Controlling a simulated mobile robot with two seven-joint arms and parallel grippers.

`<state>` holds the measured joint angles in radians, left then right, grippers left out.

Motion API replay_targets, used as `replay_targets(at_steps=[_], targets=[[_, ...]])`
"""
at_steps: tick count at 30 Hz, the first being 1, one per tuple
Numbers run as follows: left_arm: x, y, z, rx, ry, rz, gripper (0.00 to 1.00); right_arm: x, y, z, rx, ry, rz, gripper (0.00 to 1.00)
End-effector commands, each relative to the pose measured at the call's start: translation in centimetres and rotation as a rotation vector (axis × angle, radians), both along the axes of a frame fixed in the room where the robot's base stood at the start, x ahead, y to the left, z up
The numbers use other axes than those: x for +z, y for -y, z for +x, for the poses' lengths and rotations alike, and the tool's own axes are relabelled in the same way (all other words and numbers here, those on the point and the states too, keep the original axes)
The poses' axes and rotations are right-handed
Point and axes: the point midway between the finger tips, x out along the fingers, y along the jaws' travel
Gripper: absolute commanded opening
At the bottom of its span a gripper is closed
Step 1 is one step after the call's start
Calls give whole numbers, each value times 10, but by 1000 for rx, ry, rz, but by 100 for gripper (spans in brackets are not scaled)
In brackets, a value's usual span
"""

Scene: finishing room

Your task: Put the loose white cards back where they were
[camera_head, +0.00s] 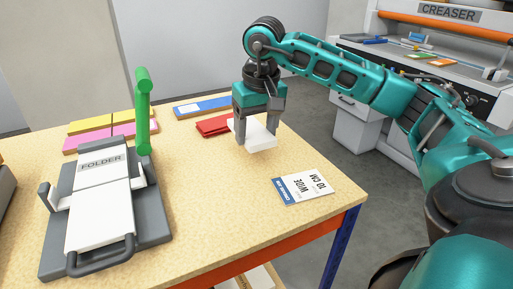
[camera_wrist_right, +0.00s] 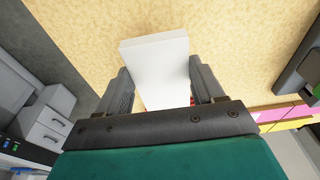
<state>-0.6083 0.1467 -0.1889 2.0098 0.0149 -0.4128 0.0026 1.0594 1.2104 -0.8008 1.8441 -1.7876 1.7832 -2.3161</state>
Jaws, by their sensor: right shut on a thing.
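The white cards (camera_head: 260,136) form a thick stack between the fingers of my right gripper (camera_head: 256,128). The gripper points down and is shut on them. They appear a little above the table (camera_head: 220,215), near its far right part, though the exact gap is hard to judge. In the right wrist view the white stack (camera_wrist_right: 157,65) sits between both fingers (camera_wrist_right: 160,88) and sticks out beyond them. My left gripper is not in view.
Red cards (camera_head: 212,126) lie just left of my right gripper. A "10 cm wide" card (camera_head: 302,188) lies near the right edge. A folder device (camera_head: 100,205) with a green lever stands at left. Pink (camera_head: 131,130), yellow (camera_head: 90,127) and blue (camera_head: 205,106) pieces lie behind. The table's middle is clear.

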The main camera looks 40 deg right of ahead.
Motion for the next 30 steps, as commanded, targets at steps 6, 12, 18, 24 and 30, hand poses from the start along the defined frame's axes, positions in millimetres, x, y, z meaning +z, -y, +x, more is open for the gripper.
replay_targets(at_steps=[6,12,18,24,30], targets=[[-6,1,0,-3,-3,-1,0,-33,1,-1,-1,-3,-1,29],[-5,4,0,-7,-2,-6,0,-42,0,0,-1,0,-1,29],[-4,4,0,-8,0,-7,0,-43,0,0,0,0,-1,29],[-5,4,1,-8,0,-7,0,-45,0,0,0,-1,-1,77],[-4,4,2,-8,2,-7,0,-45,0,0,0,-1,-1,93]])
